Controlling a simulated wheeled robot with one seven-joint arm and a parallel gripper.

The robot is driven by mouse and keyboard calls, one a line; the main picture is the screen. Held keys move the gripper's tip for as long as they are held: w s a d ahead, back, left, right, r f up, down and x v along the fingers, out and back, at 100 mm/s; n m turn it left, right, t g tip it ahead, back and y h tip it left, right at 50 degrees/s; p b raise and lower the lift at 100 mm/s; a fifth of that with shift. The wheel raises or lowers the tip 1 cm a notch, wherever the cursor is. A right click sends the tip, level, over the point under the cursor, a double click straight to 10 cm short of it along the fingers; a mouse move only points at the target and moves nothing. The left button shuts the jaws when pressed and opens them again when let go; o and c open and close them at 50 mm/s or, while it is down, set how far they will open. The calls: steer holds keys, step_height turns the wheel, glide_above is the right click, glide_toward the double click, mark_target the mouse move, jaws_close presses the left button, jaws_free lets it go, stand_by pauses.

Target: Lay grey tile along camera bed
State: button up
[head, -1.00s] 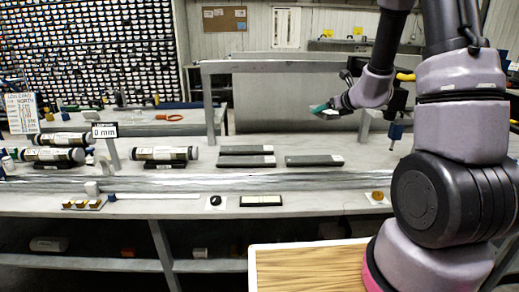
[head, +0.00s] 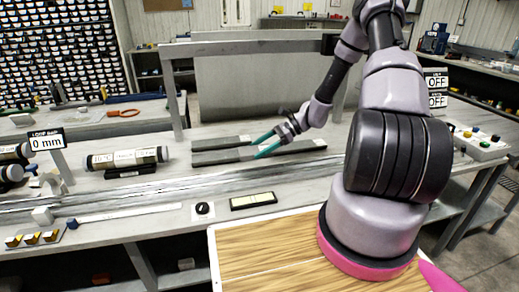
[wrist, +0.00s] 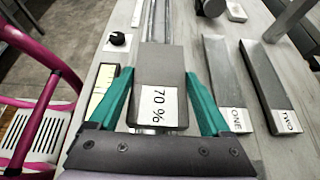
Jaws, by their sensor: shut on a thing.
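My gripper (head: 266,147) is low over the bench at the dark grey bars. In the wrist view its teal fingers (wrist: 159,76) are shut on a flat grey tile (wrist: 158,60) with a white "70 %" label, one finger on each side. The tile cannot be made out in the head view. Bright metal rails (head: 130,190) run along the bench; they also show beyond the tile in the wrist view (wrist: 151,20). I cannot tell which part is the camera bed. To the tile's right lie grey bars labelled "ONE" (wrist: 224,75) and "TWO" (wrist: 265,80).
A labelled black cylinder (head: 127,158) lies on the bench left of the bars. A "0 mm" sign (head: 47,141) stands at the left. A black knob (head: 204,209) and a pale framed panel (head: 253,200) are near the front edge. A button box (head: 478,142) is at right.

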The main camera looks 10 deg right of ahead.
steer(key=shift+s+f, duration=0.1)
steer(key=shift+f, duration=3.35)
steer(key=shift+f, duration=0.15)
steer(key=o, duration=1.3)
steer(key=shift+c, duration=0.2)
steer(key=shift+r, duration=4.55)
steer(key=shift+r, duration=0.1)
